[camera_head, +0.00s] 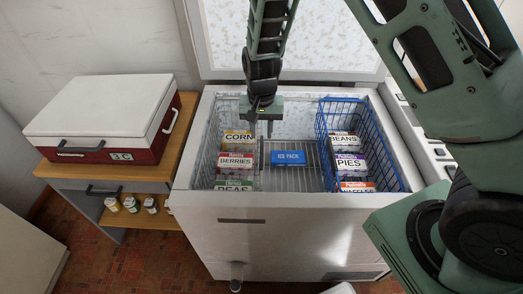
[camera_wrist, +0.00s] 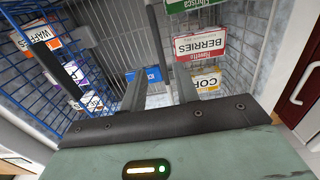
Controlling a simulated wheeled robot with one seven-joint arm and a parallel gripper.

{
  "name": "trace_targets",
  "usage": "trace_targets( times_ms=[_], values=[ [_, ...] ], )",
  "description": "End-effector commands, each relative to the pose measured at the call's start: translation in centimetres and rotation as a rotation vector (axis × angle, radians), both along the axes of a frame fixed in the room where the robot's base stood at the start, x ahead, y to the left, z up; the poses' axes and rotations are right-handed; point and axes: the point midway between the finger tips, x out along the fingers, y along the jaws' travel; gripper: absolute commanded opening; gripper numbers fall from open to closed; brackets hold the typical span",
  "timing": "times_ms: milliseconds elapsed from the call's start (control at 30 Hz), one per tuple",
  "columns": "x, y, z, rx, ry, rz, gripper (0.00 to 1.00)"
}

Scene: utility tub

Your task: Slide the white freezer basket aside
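The white freezer basket (camera_head: 259,176) is on the left side inside the chest freezer and holds frozen food boxes marked CORN, BERRIES and PEAS. Its right edge shows as a thin upright line beside the boxes. My gripper (camera_head: 263,132) points down over that right edge, near the back. In the wrist view my gripper (camera_wrist: 160,85) has its two fingers apart.
A blue wire basket (camera_head: 328,148) with BEANS, PIES and WAFFLES boxes stands on the right. A blue ice pack (camera_head: 288,158) lies between the baskets. The open lid (camera_head: 300,35) stands behind. A red and white cooler (camera_head: 100,110) is on the left cart.

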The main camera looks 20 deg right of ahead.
Motion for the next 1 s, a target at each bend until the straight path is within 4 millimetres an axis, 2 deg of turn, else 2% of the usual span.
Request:
trace_targets(
  times_ms=[33,200,400,600,867,900,1000],
  values=[
    [-0.1,-0.1,-1.2,-0.002,0.005,-0.001,0.31],
    [-0.1,-0.1,-4.6,-0.002,0.004,0.0,0.31],
    [-0.1,-0.1,-7.6,-0.001,0.003,0.001,0.31],
    [0.0,0.0,-8.9,0.0,0.001,0.0,0.31],
    [0.0,0.0,-9.0,0.001,0.0,0.001,0.31],
    [0.0,0.0,-9.0,0.0,0.0,0.001,0.28],
    [0.0,0.0,-9.0,0.0,0.0,0.001,0.0]
  ],
)
